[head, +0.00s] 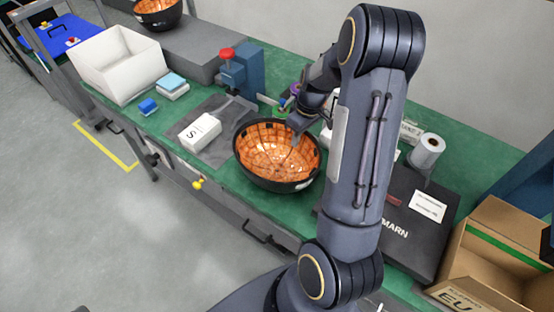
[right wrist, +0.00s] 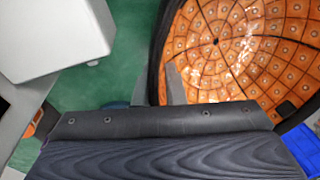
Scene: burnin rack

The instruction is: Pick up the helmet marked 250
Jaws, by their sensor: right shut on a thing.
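A helmet (head: 268,184) lies open side up on the green bench, with a black shell and an orange tiled inside. No 250 mark can be read on it. My right gripper (head: 294,124) is at its far right rim. In the right wrist view the helmet (right wrist: 240,45) fills the upper right, and the fingers of my right gripper (right wrist: 160,85) are shut on its black rim, one on each side. A second, similar helmet (head: 158,20) stands on a grey block at the back. My left gripper is not in view.
A white box marked S (head: 200,132) stands on a dark mat left of the helmet. A white bin (head: 118,62), a blue press with a red knob (head: 243,75), a black case (head: 415,215), a paper roll (head: 427,150) and a cardboard box (head: 500,250) are around it.

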